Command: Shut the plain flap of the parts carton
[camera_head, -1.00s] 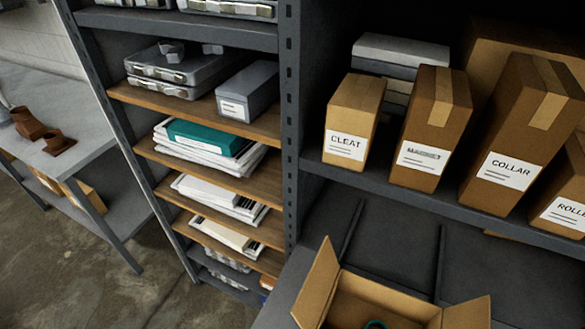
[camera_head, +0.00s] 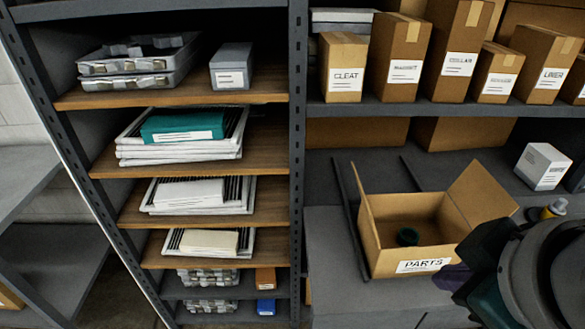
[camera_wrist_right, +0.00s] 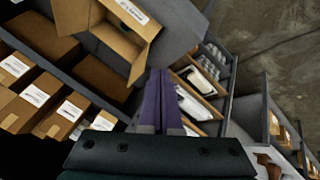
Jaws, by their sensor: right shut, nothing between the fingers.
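The parts carton (camera_head: 385,262) is an open brown box with a PARTS label (camera_head: 422,266) on its front, standing on the grey bench. One flap (camera_head: 368,212) stands up at its left side. Another flap (camera_head: 481,193) leans up and outward at its right; no marking shows on it. A dark green round thing (camera_head: 407,236) lies inside. My right gripper (camera_head: 453,278), with purple fingers, is just right of the carton's front corner, partly hidden by my arm. In the right wrist view its fingers (camera_wrist_right: 159,76) are shut and empty, with the carton (camera_wrist_right: 98,28) beyond them. My left gripper is out of view.
Labelled cartons such as CLEAT (camera_head: 344,70) stand on the shelf above the bench. A white box (camera_head: 542,166) and a yellow-capped item (camera_head: 553,209) are at the right. A shelf unit with papers (camera_head: 185,140) stands left.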

